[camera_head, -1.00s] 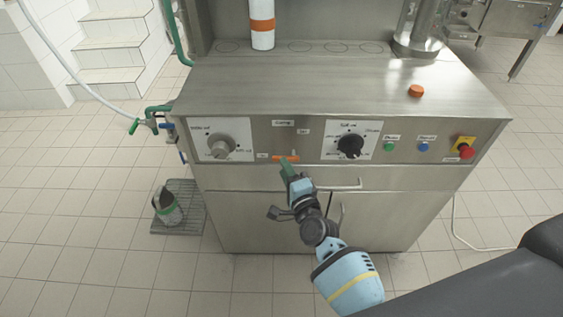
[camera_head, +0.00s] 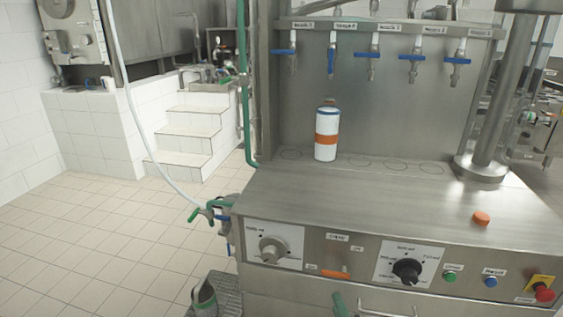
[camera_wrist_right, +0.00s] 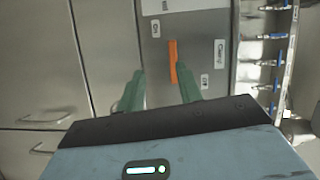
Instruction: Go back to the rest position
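My right gripper (camera_head: 340,303) shows only as a green fingertip at the bottom edge in the head view. In the right wrist view its two green fingers (camera_wrist_right: 160,70) are spread apart with nothing between them. The orange switch handle (camera_head: 335,273) lies level on the machine's front panel, just above the fingertip in the head view. In the right wrist view this handle (camera_wrist_right: 173,62) is ahead of the fingers, apart from them. My left gripper is not in view.
The steel machine (camera_head: 330,205) has a dial (camera_head: 272,250), a black knob (camera_head: 407,270) and a red stop button (camera_head: 543,294) on its front. A white bottle with an orange band (camera_head: 326,148) stands below the taps (camera_head: 331,60). Open tiled floor (camera_head: 90,240) lies to the left.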

